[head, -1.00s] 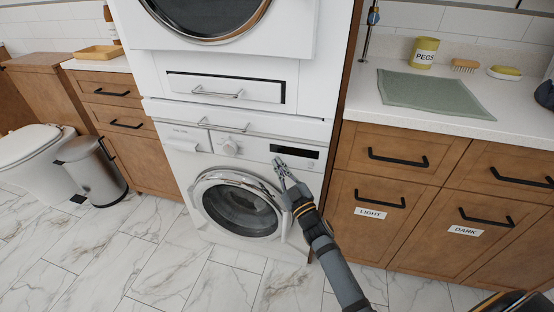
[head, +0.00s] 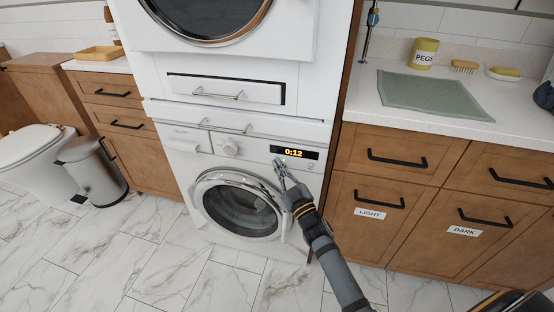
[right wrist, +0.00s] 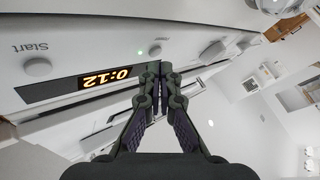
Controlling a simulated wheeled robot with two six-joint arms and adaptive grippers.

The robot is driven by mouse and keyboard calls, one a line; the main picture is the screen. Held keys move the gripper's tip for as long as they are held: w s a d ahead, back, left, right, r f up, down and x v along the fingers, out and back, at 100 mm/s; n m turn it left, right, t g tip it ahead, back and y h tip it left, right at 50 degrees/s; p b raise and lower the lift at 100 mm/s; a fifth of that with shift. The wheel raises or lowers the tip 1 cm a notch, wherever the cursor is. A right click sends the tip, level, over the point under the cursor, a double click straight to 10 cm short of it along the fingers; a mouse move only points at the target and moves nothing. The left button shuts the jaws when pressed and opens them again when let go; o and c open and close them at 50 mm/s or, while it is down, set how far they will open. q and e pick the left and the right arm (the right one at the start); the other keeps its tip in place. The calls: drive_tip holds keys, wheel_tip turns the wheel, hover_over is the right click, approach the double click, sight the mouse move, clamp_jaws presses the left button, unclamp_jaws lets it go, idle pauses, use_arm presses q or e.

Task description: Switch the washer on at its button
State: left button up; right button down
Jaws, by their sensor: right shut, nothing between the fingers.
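The white washer (head: 185,165) stands under a second white machine. Its display (head: 294,152) is lit with 0:12. In the right wrist view the display (right wrist: 85,82) appears upside down, with a small green light (right wrist: 140,52) lit beside a round button (right wrist: 155,48). Another round button (right wrist: 37,66) sits by the word Start. My right gripper (head: 279,163) is shut and empty at the control panel, just below the display's left end. Its fingertips (right wrist: 160,70) show close to the panel by the green light; I cannot tell whether they touch. My left gripper is not in view.
The washer's round door (head: 240,205) is closed below the panel. A dial (head: 230,149) is left of the display. Wooden cabinets (head: 395,185) stand to the right, under a counter with a green mat (head: 435,95). A bin (head: 92,170) and marble floor are left.

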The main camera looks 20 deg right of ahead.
drive_tip(key=s+a+p, duration=0.3)
drive_tip(key=s, duration=0.2)
drive_tip(key=shift+a, duration=0.2)
idle(0.4)
